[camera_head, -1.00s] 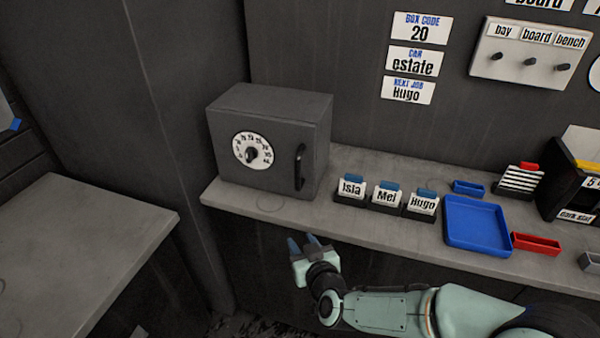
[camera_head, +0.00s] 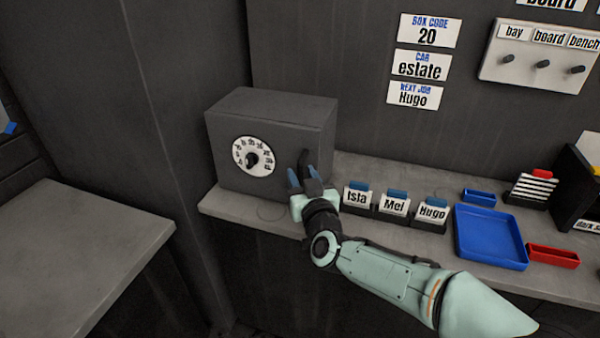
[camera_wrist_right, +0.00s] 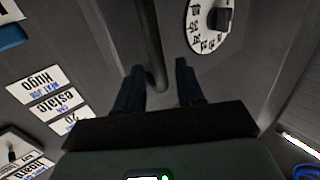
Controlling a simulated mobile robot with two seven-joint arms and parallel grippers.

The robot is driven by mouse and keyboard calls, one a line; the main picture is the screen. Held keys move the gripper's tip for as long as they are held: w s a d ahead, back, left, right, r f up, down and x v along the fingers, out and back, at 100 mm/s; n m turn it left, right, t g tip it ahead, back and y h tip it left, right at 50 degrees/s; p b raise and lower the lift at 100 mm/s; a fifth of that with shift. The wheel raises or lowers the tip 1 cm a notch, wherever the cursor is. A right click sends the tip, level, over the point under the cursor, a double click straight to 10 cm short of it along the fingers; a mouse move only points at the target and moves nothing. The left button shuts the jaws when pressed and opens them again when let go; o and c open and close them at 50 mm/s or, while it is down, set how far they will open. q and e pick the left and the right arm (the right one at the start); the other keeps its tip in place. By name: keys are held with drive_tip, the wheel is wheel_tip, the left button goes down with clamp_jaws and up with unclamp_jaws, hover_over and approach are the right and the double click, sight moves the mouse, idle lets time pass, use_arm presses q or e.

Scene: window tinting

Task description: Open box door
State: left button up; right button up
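The grey box (camera_head: 262,109) stands on the shelf, and its front door looks shut. A white round dial (camera_head: 253,157) with a dark knob is on the door's left part; it also shows in the right wrist view (camera_wrist_right: 209,22). The dark door handle (camera_head: 304,157) is upright at the door's right side, partly hidden by my fingers. My right gripper (camera_head: 303,174) is open in front of the handle's lower part. In the right wrist view the handle (camera_wrist_right: 148,40) runs down between my two separated fingertips (camera_wrist_right: 158,78), closer to the left one. My left gripper is not in view.
Name-card holders (camera_head: 392,205) stand close to the right of my gripper. A blue tray (camera_head: 490,237) and a red tray (camera_head: 553,256) lie farther right on the shelf (camera_head: 240,208). A wall card (camera_head: 428,31) reads box code 20. The left table (camera_head: 70,250) is clear.

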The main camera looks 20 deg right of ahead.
drive_tip(key=shift+w, duration=1.1)
clamp_jaws()
